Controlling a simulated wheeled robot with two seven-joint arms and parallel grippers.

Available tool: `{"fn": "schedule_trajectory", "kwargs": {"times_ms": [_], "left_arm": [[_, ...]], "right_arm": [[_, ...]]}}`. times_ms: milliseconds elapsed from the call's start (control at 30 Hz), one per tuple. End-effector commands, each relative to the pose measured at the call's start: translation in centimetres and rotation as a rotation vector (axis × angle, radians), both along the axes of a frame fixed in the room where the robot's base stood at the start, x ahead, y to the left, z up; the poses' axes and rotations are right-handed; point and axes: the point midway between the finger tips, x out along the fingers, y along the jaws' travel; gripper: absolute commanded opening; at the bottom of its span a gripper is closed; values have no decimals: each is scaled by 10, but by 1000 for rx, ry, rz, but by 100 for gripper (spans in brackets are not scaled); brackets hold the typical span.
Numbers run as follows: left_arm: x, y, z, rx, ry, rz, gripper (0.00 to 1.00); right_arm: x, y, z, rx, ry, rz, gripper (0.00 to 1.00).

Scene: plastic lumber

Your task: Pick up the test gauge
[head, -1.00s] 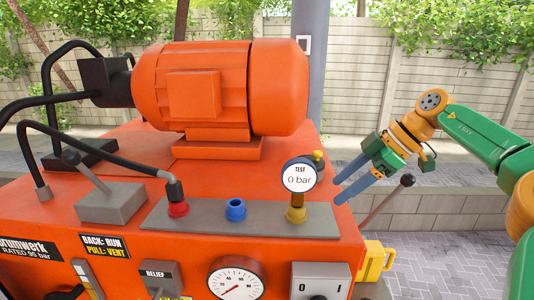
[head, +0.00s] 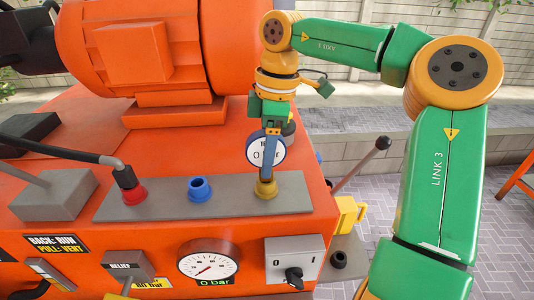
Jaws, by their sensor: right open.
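My left gripper is not in view.
A red fitting with a black hose (head: 132,194) and a blue fitting (head: 200,189) share the grey plate (head: 230,200). The orange motor (head: 140,55) stands behind. A black-knobbed lever (head: 362,162) rises at the right. A pressure dial (head: 208,262) and a switch box (head: 293,260) are on the front.

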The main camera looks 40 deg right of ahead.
Motion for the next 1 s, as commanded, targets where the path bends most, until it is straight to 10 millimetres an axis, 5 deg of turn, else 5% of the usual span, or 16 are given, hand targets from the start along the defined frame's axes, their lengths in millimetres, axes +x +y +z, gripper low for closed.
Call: {"fn": "schedule_trajectory", "kwargs": {"times_ms": [167,400,433,833,1000], "left_arm": [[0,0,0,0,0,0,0],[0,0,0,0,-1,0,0],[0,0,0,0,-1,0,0],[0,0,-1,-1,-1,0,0],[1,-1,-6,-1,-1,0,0]], "right_arm": [[0,0,-1,0,-1,-1,65],[0,0,-1,0,-1,-1,3],[0,0,-1,0,-1,-1,0],[1,0,2,0,-2,-1,0],[2,0,25,-4,-8,-3,0]]}}
